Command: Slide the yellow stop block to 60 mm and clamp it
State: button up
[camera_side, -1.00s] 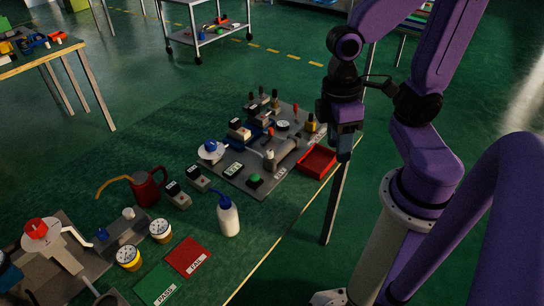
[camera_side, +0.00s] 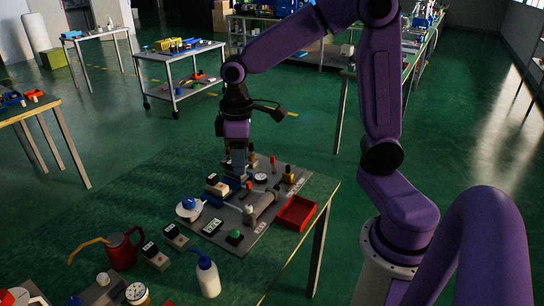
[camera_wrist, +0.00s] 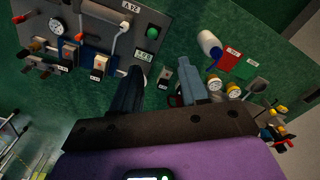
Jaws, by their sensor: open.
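I cannot make out a yellow stop block or a millimetre scale in either view. My gripper (camera_side: 238,172) points down over the back left part of a grey equipment plate (camera_side: 222,240) on the green bench. It hides some of the small parts behind it. In the wrist view my gripper (camera_wrist: 163,74) shows two spread fingers with nothing held between them. The grey plate (camera_wrist: 108,55) also shows there at the upper left, beyond the left finger. A small brass-coloured part (camera_side: 289,175) stands near the plate's back right; I cannot tell what it is.
The plate carries a dial gauge (camera_wrist: 57,25), a green button (camera_side: 235,237), a grey cylinder (camera_side: 264,203) and switch boxes. A red tray (camera_side: 296,213) is at its right. A red jug (camera_side: 122,250) and white bottle (camera_side: 207,277) stand in front.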

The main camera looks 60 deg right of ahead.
jog(key=w+d+f+m, duration=0.1)
jog(key=w+d+m, duration=0.2)
jog(key=w+d, duration=0.55)
jog(key=m, duration=0.7)
send_over(273, 164)
notch_tip(273, 164, down, 8)
jog(key=f, duration=1.6)
jog(key=shift+w+d+f, duration=0.3)
jog(key=shift+d+f, duration=0.05)
jog(key=shift+f, duration=0.05)
grip_shut()
